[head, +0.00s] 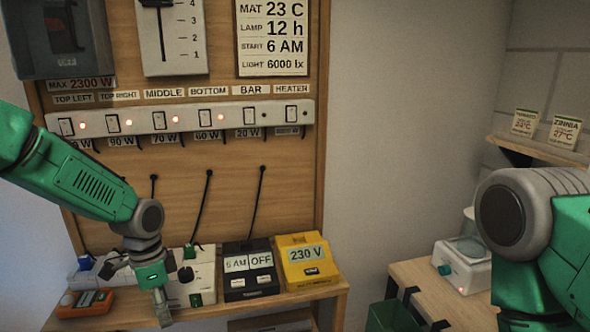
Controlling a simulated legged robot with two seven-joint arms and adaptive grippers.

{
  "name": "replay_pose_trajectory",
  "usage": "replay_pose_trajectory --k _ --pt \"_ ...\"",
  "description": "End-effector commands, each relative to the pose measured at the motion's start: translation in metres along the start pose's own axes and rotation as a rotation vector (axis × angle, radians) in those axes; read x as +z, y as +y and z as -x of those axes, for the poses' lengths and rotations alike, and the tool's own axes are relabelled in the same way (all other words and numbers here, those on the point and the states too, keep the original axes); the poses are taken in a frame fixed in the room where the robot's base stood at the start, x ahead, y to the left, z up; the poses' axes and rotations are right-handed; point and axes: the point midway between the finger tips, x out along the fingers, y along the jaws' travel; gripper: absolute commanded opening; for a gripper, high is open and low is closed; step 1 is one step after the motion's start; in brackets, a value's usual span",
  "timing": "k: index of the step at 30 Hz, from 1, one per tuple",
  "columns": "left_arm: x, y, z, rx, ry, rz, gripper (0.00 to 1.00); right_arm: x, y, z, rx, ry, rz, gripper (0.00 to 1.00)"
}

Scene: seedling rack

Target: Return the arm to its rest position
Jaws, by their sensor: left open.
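My left arm comes in from the left, bent down at its wrist. My left gripper (160,306) points down in front of the wooden shelf, over the devices at its left end. It is open and I see nothing held in it. My right arm (545,235) shows at the right edge; its gripper is out of view.
A switch strip (190,119) is on the wooden board; several red lights glow. The shelf holds an orange meter (84,303), a white dial box (204,275), a black timer reading OFF (249,282) and a yellow 230 V meter (307,268). A white device (462,265) stands right.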

Motion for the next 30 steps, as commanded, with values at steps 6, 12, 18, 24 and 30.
replay_pose_trajectory --k 6,12,18,24,30 --pt "0.006 0.037 -0.074 0.021 0.026 0.098 0.56 0.001 0.0 -0.024 0.0 0.0 0.0 0.4" --pt "0.026 0.094 -0.178 0.048 0.051 0.281 0.56 0.004 -0.001 -0.058 0.0 -0.001 0.0 0.4" --pt "0.085 0.18 -0.293 0.035 0.057 0.601 0.56 0.006 -0.001 -0.109 0.0 -0.001 0.0 0.4" --pt "0.154 0.245 -0.346 -0.052 0.047 0.881 0.56 0.009 -0.001 -0.147 0.0 -0.001 0.0 0.4" --pt "0.183 0.264 -0.351 -0.113 0.051 0.99 0.56 0.009 -0.001 -0.158 0.0 -0.001 0.0 0.4"
